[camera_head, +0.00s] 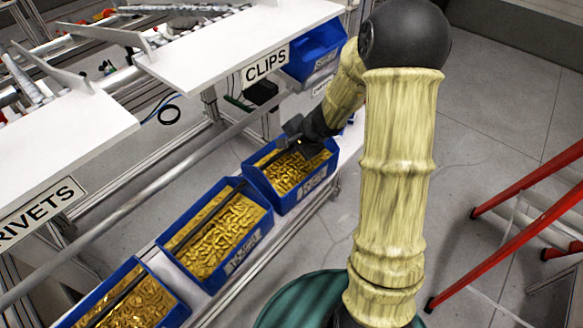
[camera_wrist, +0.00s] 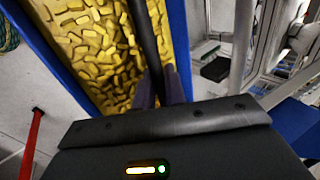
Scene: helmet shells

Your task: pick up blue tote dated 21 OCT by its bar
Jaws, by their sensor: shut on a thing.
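Three blue totes filled with gold pieces stand in a row on the lower shelf. My gripper (camera_head: 303,143) is at the farthest blue tote (camera_head: 310,183), over its open top. In the wrist view, the fingers (camera_wrist: 165,88) are shut on the dark bar (camera_wrist: 145,35) that runs across this tote, above the gold pieces (camera_wrist: 95,45). The tote seems level, and I cannot tell whether it is clear of the shelf. The middle tote (camera_head: 238,262) and the nearest tote (camera_head: 172,316) also have dark bars. The tote labels are too blurred to read a date.
White upper shelves carry CLIPS (camera_head: 265,65) and RIVETS (camera_head: 38,214) signs. Another blue bin (camera_head: 315,48) sits by the CLIPS sign. A metal rail (camera_head: 150,205) runs behind the totes. A red frame (camera_head: 520,185) stands at the right, with open floor (camera_head: 480,110) beyond my arm.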

